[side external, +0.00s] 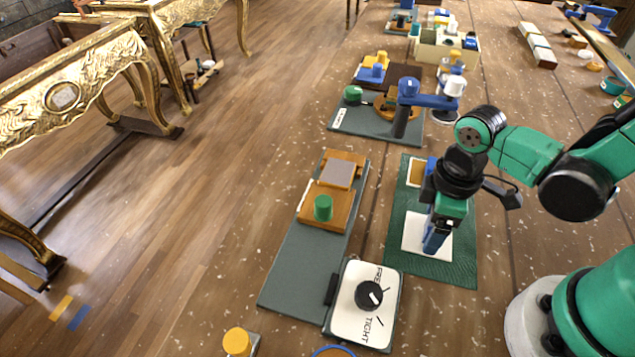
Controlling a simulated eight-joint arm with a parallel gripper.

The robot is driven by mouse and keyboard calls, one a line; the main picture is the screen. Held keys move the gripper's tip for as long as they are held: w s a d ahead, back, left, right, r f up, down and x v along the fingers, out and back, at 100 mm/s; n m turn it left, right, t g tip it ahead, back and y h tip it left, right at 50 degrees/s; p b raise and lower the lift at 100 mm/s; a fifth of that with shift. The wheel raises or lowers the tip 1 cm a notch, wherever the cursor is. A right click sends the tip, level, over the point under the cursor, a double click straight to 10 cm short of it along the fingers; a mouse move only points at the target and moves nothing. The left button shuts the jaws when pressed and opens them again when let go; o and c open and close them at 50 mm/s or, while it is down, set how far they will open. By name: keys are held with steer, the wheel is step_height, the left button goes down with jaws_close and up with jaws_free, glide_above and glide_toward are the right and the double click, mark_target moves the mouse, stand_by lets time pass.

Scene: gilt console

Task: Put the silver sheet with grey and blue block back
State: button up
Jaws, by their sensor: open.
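My gripper (435,246) points down over a white or silver sheet (413,238) that lies flat on a dark green mat (460,266). Blue parts show at the gripper's tip, just above or touching the sheet; I cannot tell whether they are fingers or a blue block. A tan-edged pale piece (415,172) lies at the back of the mat, with something blue beside it, partly hidden by my wrist. A grey block top (338,174) sits on an orange base on the long slate board (304,262) to the left.
A dial panel (366,305) marked FREE and TIGHT is at the board's front. A second board (370,125) with blue and green parts and a beige box (440,48) stand farther back. Gilt consoles (90,70) are at left.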

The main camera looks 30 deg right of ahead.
step_height(320, 180, up, 12)
steer(key=w+d+m+t, duration=0.4)
steer(key=m+t, duration=0.3)
steer(key=m, duration=0.2)
steer(key=shift+w+d+r, duration=0.25)
steer(key=shift+w+r, duration=0.15)
steer(key=shift+w, duration=0.15)
stand_by(0.9)
